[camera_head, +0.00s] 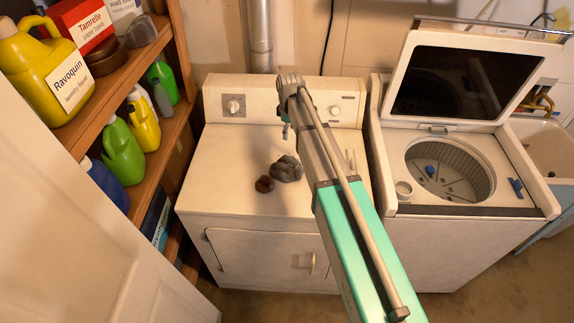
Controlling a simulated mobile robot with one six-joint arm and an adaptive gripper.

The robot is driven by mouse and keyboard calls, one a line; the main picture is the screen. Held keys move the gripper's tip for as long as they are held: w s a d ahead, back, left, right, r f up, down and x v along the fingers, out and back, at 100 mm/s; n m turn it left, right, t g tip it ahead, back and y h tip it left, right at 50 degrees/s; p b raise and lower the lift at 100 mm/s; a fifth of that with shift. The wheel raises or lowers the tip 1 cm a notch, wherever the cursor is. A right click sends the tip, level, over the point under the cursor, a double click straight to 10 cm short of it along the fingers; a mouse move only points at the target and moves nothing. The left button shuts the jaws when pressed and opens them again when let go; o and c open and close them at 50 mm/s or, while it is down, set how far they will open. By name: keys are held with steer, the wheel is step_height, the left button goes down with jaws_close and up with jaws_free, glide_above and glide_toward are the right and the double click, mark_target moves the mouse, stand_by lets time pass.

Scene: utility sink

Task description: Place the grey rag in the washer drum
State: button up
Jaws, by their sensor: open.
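A crumpled dark grey rag (287,168) lies on the white top of the dryer. A smaller reddish-brown cloth (264,184) lies just left of it, close to it. My gripper (286,131) hangs above the back part of the dryer top, behind and above the grey rag. It is open, small in view and apart from the rag. The washer stands to the right with its lid raised. Its drum (474,168) is open to view, with a small blue item (430,170) and dark spots inside.
A small white cup (404,190) and a blue object (516,187) sit on the washer's front rim. The raised lid (452,82) stands behind the drum. A wooden shelf (125,78) with bottles is at left. A sink (545,146) is far right. The dryer top's left side is clear.

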mark_target(289, 156)
steer(key=shift+f, duration=0.2)
step_height(289, 156, down, 8)
steer(key=b, duration=0.8)
steer(key=shift+f+b, duration=0.2)
steer(key=shift+b, duration=0.15)
stand_by(0.4)
steer(key=shift+w+f+b, duration=0.1)
steer(key=shift+f+b, duration=2.45)
steer(key=shift+b, duration=0.05)
jaws_close()
